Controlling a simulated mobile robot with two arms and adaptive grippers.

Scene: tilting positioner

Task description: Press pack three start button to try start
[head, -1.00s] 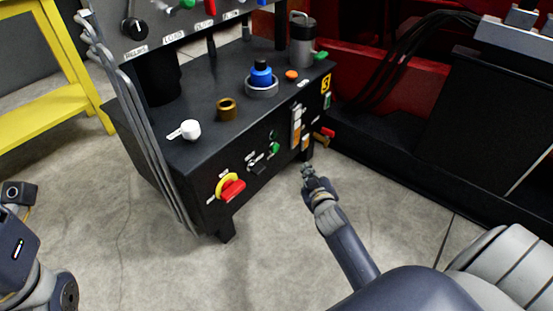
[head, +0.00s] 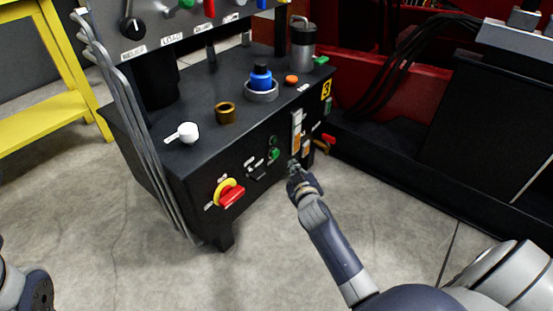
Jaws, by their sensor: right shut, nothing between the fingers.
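The black power pack (head: 190,204), marked with a yellow 3 label (head: 326,90), stands in the middle of the head view. Its front panel carries green buttons (head: 273,154), one above the other, right of a small black switch (head: 256,173). My left gripper is out of view; only part of my left arm shows at the lower left.
On the pack's top are a blue knob (head: 261,77), a brass ring (head: 225,113), a white cap (head: 188,132) and an orange button (head: 291,80). Grey hoses (head: 128,130) hang at its left. A yellow stand (head: 55,118) is far left. The concrete floor in front is clear.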

